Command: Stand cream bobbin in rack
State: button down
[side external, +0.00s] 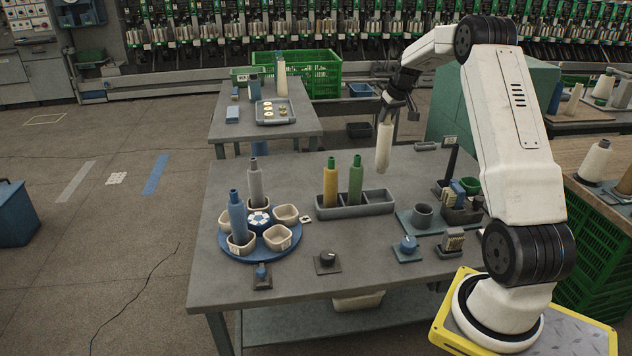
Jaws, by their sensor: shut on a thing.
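My gripper (391,108) is shut on the cream bobbin (384,148), holding it by its upper end. The bobbin hangs nearly upright, with a slight tilt, and looks clear of the tabletop. In the picture it is above and behind the right part of the grey rack (355,211). A yellow bobbin (330,184) and a green bobbin (356,182) stand upright in the rack's left part. The right-hand end of the rack is empty. The fingertips are small and dark here, so their exact grip is hard to see.
A blue turntable (262,252) at the left holds several cream cups, with a blue bobbin (237,218) and a grey bobbin (255,182) standing in them. A grey cup (422,215) and dark holder (462,214) stand right of the rack.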

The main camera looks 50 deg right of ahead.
aim_at(386, 149)
jog(key=shift+f, duration=2.15)
jog(key=shift+f, duration=4.45)
jog(key=shift+c, duration=1.9)
grip_release()
